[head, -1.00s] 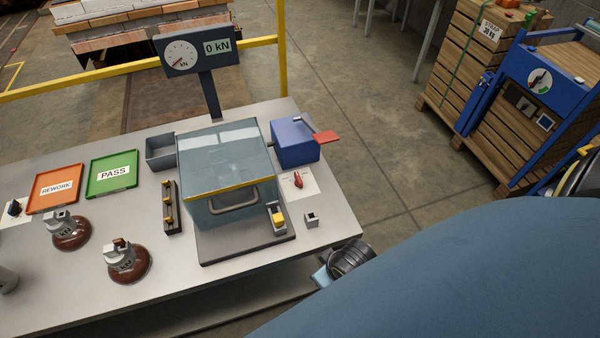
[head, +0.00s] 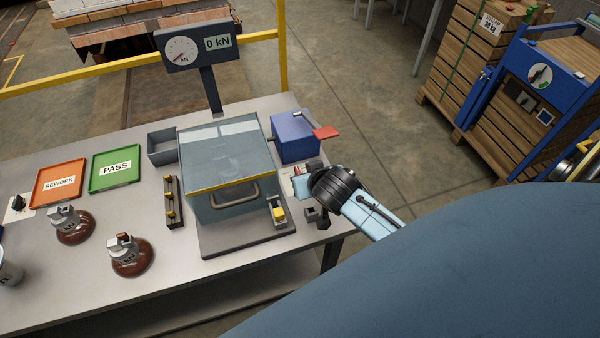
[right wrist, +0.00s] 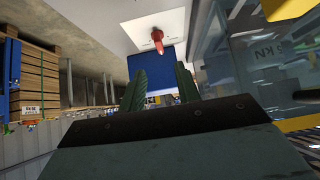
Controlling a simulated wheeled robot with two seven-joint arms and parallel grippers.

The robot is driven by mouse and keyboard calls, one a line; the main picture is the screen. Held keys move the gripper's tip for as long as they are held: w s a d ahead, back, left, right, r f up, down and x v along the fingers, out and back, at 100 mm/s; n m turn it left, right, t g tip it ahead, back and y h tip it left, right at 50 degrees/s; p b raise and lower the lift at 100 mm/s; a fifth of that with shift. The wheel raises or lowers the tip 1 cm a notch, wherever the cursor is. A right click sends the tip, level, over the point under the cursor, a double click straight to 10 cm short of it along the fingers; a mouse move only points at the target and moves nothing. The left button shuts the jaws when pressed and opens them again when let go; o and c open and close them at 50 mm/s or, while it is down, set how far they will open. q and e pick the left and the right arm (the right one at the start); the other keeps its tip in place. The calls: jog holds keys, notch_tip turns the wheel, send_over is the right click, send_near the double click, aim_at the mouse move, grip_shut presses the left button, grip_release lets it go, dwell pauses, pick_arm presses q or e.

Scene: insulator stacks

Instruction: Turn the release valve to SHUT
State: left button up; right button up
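The release valve is a red knob (right wrist: 157,38) on a white plate (right wrist: 152,22), seen in the right wrist view beyond and between my fingertips. The plate's markings cannot be read there. In the head view my right gripper (head: 299,184) is over the valve's place, beside the press, and hides most of the knob. In the right wrist view the two green fingers of my right gripper (right wrist: 160,80) are apart with nothing between them, and the knob appears clear of them. My left gripper is not in view.
A blue box (head: 295,138) with a red lever (head: 326,132) stands just behind my right gripper. The press with its clear guard (head: 225,160) is close on its left. A small grey block (head: 318,217) sits near the table's right edge. The display (head: 217,44) reads 0 kN.

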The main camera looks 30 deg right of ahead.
aim_at(299, 172)
jog(key=b+x, duration=0.1)
jog(key=x, duration=0.8)
jog(key=shift+w+f+b, duration=0.15)
jog(key=shift+b, duration=0.15)
grip_shut()
